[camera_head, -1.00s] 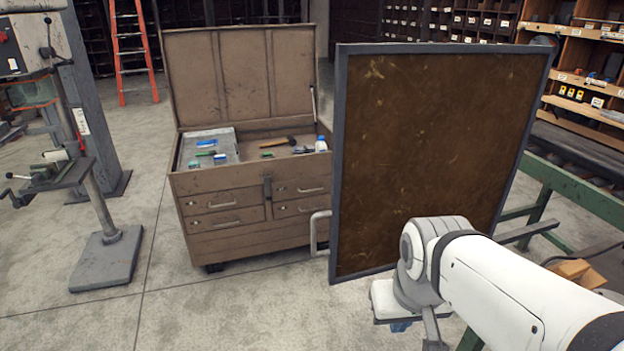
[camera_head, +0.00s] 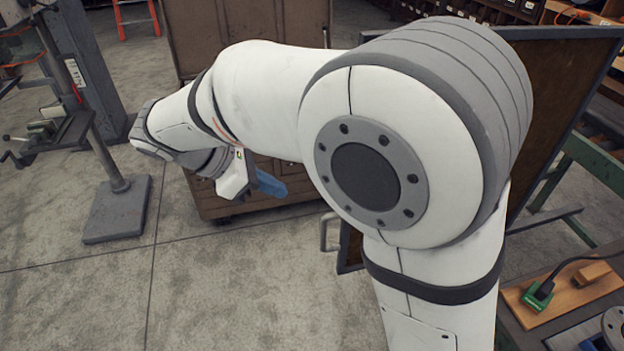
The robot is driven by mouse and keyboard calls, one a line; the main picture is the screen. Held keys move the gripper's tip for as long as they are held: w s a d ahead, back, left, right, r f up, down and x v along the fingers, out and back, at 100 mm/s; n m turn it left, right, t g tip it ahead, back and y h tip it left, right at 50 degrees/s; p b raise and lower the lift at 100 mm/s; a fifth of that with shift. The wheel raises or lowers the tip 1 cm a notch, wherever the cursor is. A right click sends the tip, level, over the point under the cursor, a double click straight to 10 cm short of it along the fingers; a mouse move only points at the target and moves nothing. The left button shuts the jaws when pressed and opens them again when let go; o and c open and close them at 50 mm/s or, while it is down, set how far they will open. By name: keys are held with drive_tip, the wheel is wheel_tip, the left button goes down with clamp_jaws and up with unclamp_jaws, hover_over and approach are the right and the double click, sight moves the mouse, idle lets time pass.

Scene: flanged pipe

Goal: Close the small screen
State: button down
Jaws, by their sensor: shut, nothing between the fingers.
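The small screen, a dark brown panel in a grey frame (camera_head: 575,85), stands behind my arm on the right. My arm hides most of it; its right part, top edge and lower left corner show. Its pale handle (camera_head: 326,232) shows low at the left edge, just left of my arm. My gripper (camera_head: 272,186), with blue fingers, is shut and empty. It is left of the screen and its handle, apart from them, in front of the tool chest.
A brown tool chest (camera_head: 215,203) stands behind my gripper, mostly hidden. A drill press base (camera_head: 118,210) is on the left. A wooden board (camera_head: 575,298) with a green connector lies on the bench at lower right. Concrete floor in front is clear.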

drive_tip(key=shift+w+d+r+p+x, duration=0.1)
drive_tip(key=shift+d+r+p+x, duration=0.3)
drive_tip(key=shift+x, duration=1.7)
drive_tip(key=shift+w+d+r+p+x, duration=0.1)
drive_tip(key=shift+d+r+p+x, duration=0.25)
drive_tip(key=shift+x, duration=1.7)
drive_tip(key=shift+w+d+r+p+x, duration=0.1)
drive_tip(key=shift+d+r+p+x, duration=0.3)
drive_tip(key=shift+x, duration=1.7)
drive_tip(key=shift+s+a+f, duration=0.1)
drive_tip(key=shift+a, duration=0.05)
